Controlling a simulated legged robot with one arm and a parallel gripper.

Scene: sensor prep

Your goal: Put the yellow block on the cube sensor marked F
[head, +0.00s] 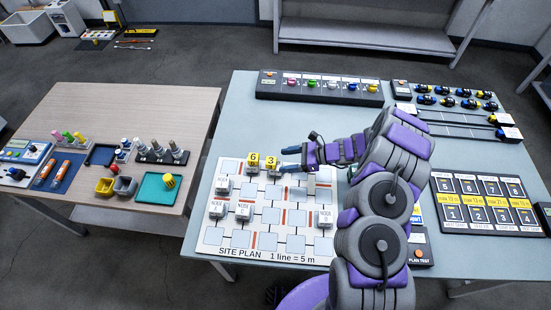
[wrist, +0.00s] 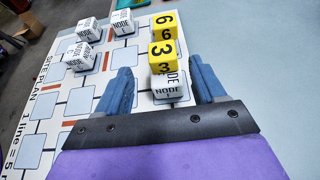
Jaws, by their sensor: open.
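Two yellow blocks sit toward the back of the site plan in the head view: one marked 6 (head: 253,158) and one marked 3 (head: 271,161). In the wrist view the 3 block (wrist: 160,50) sits on a white NODE cube (wrist: 168,88), and the 6 block (wrist: 163,20) is just beyond it. More white cubes stand on the plan, such as one in front (head: 244,211) and one at the right (head: 325,219). I cannot make out an F on any. My gripper (head: 284,158) is open and empty, its fingers either side of the 3 block in the wrist view; contact is unclear.
The site plan board (head: 272,241) lies on the blue-grey table (head: 232,110). A rack with coloured knobs (head: 318,88) stands at the back. Numbered cards (head: 485,203) lie at the right. A wooden table (head: 180,105) with trays is at the left, across a gap.

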